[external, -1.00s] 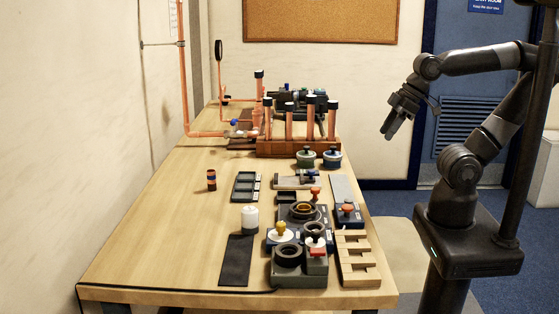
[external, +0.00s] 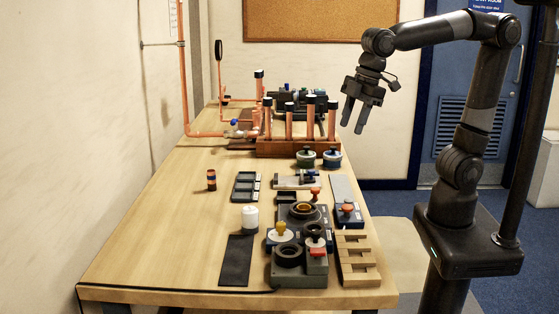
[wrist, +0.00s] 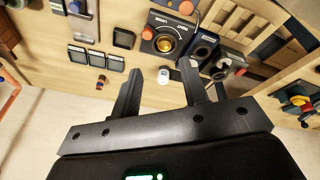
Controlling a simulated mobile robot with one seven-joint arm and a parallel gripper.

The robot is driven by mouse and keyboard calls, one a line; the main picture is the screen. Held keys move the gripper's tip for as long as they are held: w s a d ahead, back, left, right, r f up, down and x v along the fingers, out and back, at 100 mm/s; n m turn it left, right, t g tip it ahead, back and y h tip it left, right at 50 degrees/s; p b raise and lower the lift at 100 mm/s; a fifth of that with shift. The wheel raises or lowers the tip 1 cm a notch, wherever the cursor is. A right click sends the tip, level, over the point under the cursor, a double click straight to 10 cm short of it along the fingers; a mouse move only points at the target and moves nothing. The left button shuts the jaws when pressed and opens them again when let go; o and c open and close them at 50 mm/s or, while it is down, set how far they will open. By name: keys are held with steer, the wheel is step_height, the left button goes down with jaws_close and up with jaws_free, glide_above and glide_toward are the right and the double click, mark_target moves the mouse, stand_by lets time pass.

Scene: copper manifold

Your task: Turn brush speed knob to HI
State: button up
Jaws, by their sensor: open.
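My gripper (external: 353,122) is open and empty, fingers pointing down, in the air to the right of the table, clear of everything. Its two fingers also show apart in the wrist view (wrist: 160,68). On the near part of the table, a dark control box with a gold ring (external: 304,209) has an orange-red knob (external: 315,193) at its far edge. The box also shows in the wrist view (wrist: 166,44). I cannot tell which is the brush speed knob; labels are too small.
Upright copper pipes stand in a wooden rack (external: 300,149). Two lidded pots (external: 331,158) stand mid-table. The table's left side is mostly clear.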

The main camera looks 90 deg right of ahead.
steer(key=w+a+f+n+g, duration=0.1)
steer(key=w+a+n+g, duration=0.1)
steer(key=w+a+n, duration=0.65)
steer(key=g, duration=0.1)
glide_toward(316, 231)
steer(key=shift+n+h, duration=0.25)
steer(key=shift+h, duration=0.15)
steer(key=f, duration=0.8)
steer(key=shift+w+a+f, duration=0.1)
steer(key=shift+a+f, duration=0.2)
steer(key=shift+c, duration=0.5)
jaws_close()
